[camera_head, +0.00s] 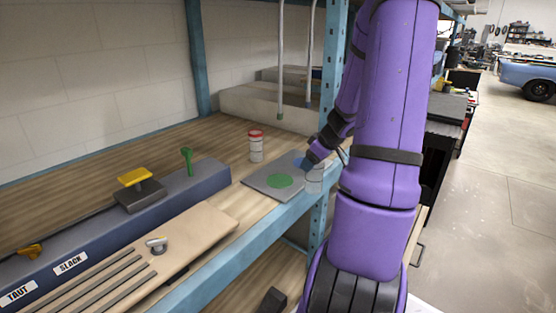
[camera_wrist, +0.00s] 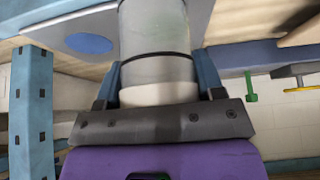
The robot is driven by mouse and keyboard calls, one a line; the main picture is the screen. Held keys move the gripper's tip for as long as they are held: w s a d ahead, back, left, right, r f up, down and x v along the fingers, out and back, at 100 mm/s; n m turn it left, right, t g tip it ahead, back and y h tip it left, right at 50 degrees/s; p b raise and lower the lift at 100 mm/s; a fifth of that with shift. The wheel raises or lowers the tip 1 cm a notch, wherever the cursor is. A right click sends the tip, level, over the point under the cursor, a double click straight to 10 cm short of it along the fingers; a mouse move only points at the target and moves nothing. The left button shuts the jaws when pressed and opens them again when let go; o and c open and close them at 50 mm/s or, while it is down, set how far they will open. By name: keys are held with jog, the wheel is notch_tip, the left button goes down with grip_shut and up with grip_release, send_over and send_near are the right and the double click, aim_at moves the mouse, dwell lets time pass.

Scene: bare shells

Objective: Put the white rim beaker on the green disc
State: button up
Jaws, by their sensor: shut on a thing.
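The white rim beaker (camera_head: 314,181) is a pale grey cylinder near the right corner of a grey plate (camera_head: 262,191), at the shelf's front edge. My gripper (camera_wrist: 158,78) is shut on it, with a blue finger on each side near its white rim (camera_wrist: 158,94). In the head view my arm partly covers the gripper. The green disc (camera_head: 279,181) lies bare on the plate, just left of the beaker. It is hidden in the wrist view. I cannot tell how high the beaker is above the plate.
A blue disc (camera_head: 299,162) lies on the plate's far side, partly covered by my gripper. A red-rimmed beaker (camera_head: 256,147) stands behind the plate. A blue-grey rail with a green lever (camera_head: 187,160) and a yellow handle (camera_head: 135,177) lies left. A blue post (camera_head: 328,100) rises behind.

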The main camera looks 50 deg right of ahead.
jog(key=w+a+f, duration=0.1)
jog(key=w, duration=1.3)
jog(key=shift+f, duration=0.25)
jog(key=shift+f, duration=0.15)
jog(key=o, duration=1.2)
jog(key=shift+c, duration=0.2)
